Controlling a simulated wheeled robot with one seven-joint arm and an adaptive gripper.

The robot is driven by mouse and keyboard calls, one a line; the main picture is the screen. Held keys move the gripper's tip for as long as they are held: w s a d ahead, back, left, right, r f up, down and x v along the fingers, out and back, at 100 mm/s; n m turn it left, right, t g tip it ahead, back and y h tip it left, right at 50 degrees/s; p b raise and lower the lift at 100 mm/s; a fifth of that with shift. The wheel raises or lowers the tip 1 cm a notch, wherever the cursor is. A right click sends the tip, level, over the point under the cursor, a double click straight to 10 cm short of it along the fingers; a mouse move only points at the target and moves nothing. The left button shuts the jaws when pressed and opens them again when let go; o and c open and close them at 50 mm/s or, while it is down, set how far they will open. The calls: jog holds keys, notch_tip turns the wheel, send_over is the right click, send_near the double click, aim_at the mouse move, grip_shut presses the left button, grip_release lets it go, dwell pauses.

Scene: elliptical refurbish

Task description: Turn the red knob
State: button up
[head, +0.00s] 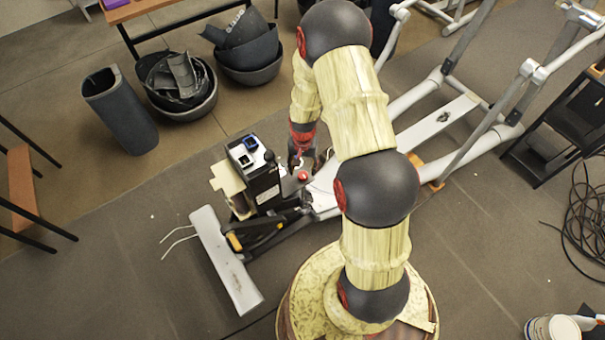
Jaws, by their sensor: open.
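A small red knob (302,176) sits on a light plate at the right side of a dark box-shaped unit (262,180) on the elliptical machine. My arm reaches over from the front right and ends just above the knob in the picture. My gripper (306,163) has dark fingers pointing down at the knob and is open. The fingers are small and partly merge with the dark parts. I cannot tell whether they touch the knob.
The elliptical's white rear foot (226,262) and long pale rails (436,122) lie on the grey mat. Black cables (588,215) lie at the right. Bare mat is free at the front left.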

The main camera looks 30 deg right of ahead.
aim_at(303, 175)
jog(key=shift+f+b, duration=0.35)
jog(key=shift+f, duration=1.4)
jog(key=shift+c, duration=0.4)
jog(key=c, duration=1.1)
jog(key=m+p, duration=0.1)
jog(key=m, duration=0.8)
jog(key=shift+m+p, duration=0.3)
